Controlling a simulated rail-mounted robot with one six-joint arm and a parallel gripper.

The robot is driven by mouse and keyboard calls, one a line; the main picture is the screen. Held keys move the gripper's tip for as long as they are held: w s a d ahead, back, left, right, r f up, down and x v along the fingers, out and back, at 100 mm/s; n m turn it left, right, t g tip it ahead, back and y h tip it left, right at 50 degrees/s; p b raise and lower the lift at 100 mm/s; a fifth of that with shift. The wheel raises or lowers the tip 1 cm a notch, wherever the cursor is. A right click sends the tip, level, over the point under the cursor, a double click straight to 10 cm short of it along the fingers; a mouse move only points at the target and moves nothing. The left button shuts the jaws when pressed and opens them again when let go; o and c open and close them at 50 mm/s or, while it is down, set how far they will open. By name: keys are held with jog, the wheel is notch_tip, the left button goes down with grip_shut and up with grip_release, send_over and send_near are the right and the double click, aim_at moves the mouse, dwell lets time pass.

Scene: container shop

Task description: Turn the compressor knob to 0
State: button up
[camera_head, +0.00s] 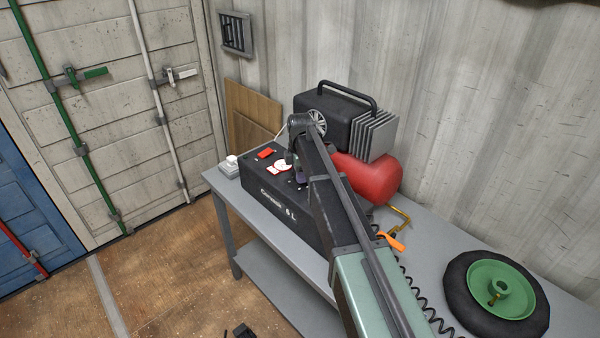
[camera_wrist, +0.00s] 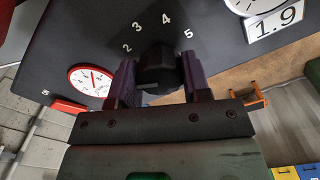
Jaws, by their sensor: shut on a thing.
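The compressor (camera_head: 275,205) stands on a grey table, with a black front panel marked "6 L" and a red tank. Its black round knob (camera_wrist: 157,68) is in the middle of the wrist view, with the numbers 2, 3, 4 and 5 printed around its far side. A pale mark on the knob's near side points toward the lower left; any other numbers are hidden. My gripper (camera_wrist: 159,78) has its two purple fingers shut on the knob's sides. In the head view, my gripper (camera_head: 297,172) is at the panel and my arm hides the knob.
A red-and-white gauge (camera_wrist: 90,78), a red switch (camera_head: 265,153) and a "1.9" label (camera_wrist: 278,24) are on the panel. A wheel with a green hub (camera_head: 495,297) and an orange-handled tool (camera_head: 394,242) lie on the table's right. A corrugated wall stands behind.

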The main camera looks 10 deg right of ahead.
jog(key=n, duration=1.4)
dwell(0.6)
jog(key=o, duration=0.9)
jog(key=shift+o, duration=0.2)
jog(key=shift+r, duration=0.1)
notch_tip(320, 180, up, 11)
jog(key=p, duration=1.1)
jog(key=shift+f, duration=0.2)
